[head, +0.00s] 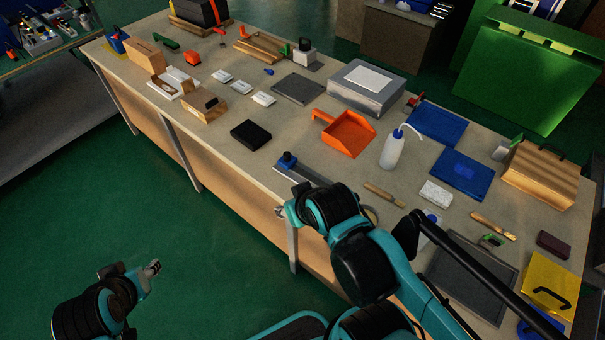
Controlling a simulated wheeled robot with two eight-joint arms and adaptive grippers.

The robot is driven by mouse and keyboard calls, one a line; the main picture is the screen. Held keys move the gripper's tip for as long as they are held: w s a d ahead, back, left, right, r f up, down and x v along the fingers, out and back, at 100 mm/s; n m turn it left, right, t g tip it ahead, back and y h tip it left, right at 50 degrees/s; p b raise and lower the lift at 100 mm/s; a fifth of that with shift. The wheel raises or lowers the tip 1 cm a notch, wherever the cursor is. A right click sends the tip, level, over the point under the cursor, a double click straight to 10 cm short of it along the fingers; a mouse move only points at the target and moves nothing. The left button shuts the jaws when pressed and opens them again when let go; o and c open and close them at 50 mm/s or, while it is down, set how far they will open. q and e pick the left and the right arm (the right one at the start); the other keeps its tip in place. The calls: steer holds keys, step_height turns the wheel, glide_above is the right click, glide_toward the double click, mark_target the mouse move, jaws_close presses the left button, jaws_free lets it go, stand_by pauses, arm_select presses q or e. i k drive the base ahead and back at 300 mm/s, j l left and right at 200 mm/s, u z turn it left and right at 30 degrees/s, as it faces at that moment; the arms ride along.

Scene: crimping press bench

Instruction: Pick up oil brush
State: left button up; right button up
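A long thin wooden-handled piece (493,226) lies on the right part of the bench and looks like the oil brush. A shorter wooden stick (384,194) lies nearer the bench middle, so I cannot be sure which is the brush. My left gripper (153,267) is over the green floor, off the bench and far from both, with nothing visible in it. My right gripper (281,212) is at the bench's front edge, left of both wooden pieces and mostly hidden by its wrist. Its finger opening cannot be made out.
An orange dustpan (346,134), a white squeeze bottle (392,148), a blue tray (461,174) and a white block (436,194) surround the wooden pieces. A dark tray (468,275) and a wooden box (541,174) stand at the right. My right arm covers the near bench edge.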

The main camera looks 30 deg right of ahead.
mark_target(386, 195)
steer(key=l+z, duration=0.1)
steer(key=z, duration=1.65)
